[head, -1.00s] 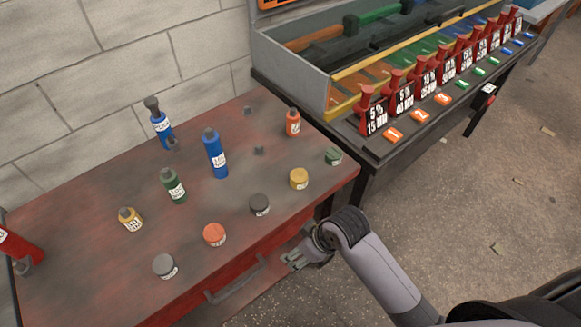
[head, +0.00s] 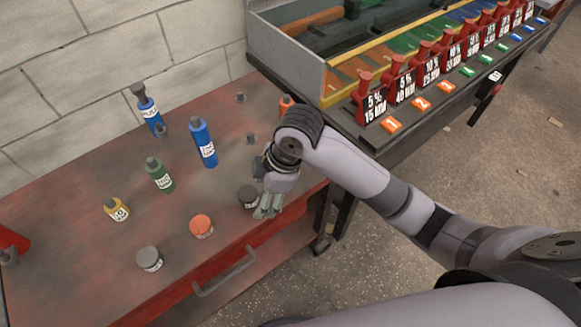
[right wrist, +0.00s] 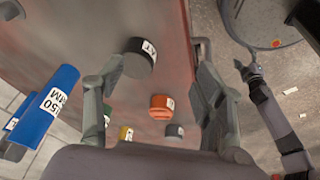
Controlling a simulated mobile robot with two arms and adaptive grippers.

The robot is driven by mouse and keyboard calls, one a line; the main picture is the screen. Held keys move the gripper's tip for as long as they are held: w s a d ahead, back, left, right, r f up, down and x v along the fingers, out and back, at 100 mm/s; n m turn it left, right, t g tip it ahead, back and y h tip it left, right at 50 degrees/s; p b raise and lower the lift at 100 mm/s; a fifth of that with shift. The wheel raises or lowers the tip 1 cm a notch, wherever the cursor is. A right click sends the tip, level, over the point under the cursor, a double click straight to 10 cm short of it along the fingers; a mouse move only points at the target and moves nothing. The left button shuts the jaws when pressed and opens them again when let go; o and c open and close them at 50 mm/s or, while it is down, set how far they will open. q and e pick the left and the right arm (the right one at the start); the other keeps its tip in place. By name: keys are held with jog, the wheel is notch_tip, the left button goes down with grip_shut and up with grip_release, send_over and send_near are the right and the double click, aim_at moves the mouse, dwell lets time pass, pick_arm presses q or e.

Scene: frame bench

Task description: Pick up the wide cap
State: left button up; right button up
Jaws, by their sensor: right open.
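Several short round caps stand on the red workbench (head: 75,275): a dark cap (head: 248,196), an orange cap (head: 201,226) and a grey cap (head: 149,258). I cannot tell which one is the wide cap. My right gripper (head: 268,205) is just right of the dark cap, near the bench's front edge. In the right wrist view its fingers (right wrist: 155,100) are spread and empty. There the dark cap (right wrist: 139,58) is by the left finger, and the orange cap (right wrist: 161,107) and grey cap (right wrist: 174,131) show farther off between the fingers. My left gripper (right wrist: 248,72) appears small at the right.
An orange bottle (head: 286,104) is partly hidden by my right arm. A grey case (head: 290,65) stands on the neighbouring table. A drawer handle (head: 225,272) juts from the bench front.

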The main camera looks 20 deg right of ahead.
jog(key=w+d+r+n+g+h, duration=0.1)
jog(key=w+d+r+n+h, duration=0.1)
jog(key=w+d+r+n, duration=0.3)
jog(key=w+d+r+h, duration=0.1)
jog(key=w+d+r, duration=0.2)
jog(key=r, duration=0.4)
jog(key=f, duration=1.1)
jog(key=shift+w+d+f+p, duration=0.15)
jog(key=shift+d+f+p, duration=0.15)
jog(key=shift+p, duration=0.1)
jog(key=f, duration=0.4)
jog(key=shift+w+d+p, duration=0.15)
jog(key=shift+d+p, duration=0.15)
jog(key=shift+p, duration=0.05)
jog(key=shift+f, duration=0.7)
pick_arm(q)
jog(key=shift+d+r, duration=0.25)
jog(key=shift+r, duration=0.5)
pick_arm(e)
jog(key=shift+c, duration=0.4)
jog(key=c, duration=1.3)
jog(key=shift+r, duration=0.15)
